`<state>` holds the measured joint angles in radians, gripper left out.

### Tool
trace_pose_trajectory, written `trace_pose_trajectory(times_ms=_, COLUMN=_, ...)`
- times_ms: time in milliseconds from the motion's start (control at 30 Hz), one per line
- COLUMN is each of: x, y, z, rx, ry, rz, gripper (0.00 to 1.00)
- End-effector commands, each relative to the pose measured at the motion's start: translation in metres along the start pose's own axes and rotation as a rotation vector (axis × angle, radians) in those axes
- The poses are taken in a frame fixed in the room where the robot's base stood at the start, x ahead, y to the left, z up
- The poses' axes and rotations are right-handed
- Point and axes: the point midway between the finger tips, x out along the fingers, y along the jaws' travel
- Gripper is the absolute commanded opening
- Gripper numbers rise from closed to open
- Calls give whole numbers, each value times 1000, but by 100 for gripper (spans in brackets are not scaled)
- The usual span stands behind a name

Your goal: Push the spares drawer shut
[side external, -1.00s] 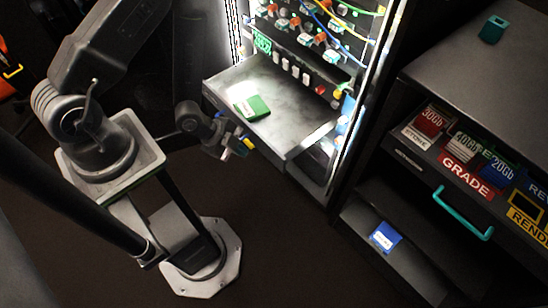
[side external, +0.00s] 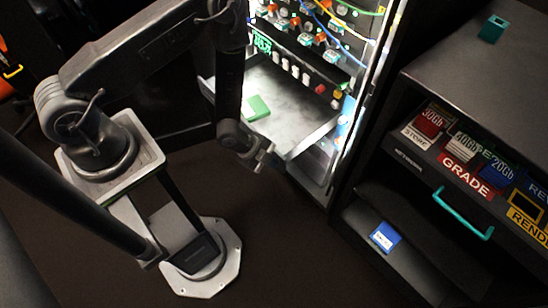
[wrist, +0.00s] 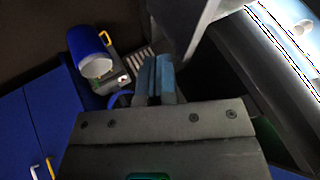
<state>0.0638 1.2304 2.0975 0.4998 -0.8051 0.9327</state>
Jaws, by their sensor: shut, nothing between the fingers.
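No label reading spares can be made out, so I cannot tell for sure which part is the spares drawer. A dark cabinet at the right has a teal handle (side external: 462,214) low on its front. Beside the handle is an open lower compartment (side external: 415,262) holding a blue labelled cartridge (side external: 384,236). My gripper (side external: 266,156) is shut and empty, left of that cabinet and by the front edge of the lit rack's shelf. I cannot tell whether it touches the shelf. In the wrist view, the closed fingers (wrist: 155,75) point away from me.
The grey shelf (side external: 292,120) juts from the lit rack and carries a green card (side external: 258,107). Coloured cartridges (side external: 503,172) sit in the right cabinet's labelled slots. A teal block (side external: 493,29) is on its top. A blue mug (wrist: 90,50) shows in the wrist view.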

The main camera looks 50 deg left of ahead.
Motion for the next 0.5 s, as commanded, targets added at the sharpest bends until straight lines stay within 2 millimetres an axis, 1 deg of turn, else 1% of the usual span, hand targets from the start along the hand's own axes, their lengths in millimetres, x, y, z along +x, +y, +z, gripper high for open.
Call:
trace_pose_trajectory(times_ms=33, x=2, y=-5, z=0, rx=0, ry=0, rz=-2, gripper=0)
trace_pose_trajectory(times_ms=133, x=5, y=-9, z=0, rx=1, ry=0, rz=0, gripper=0)
trace_pose_trajectory(times_ms=500, x=5, y=-11, z=0, rx=-1, ry=-1, rz=1, gripper=0)
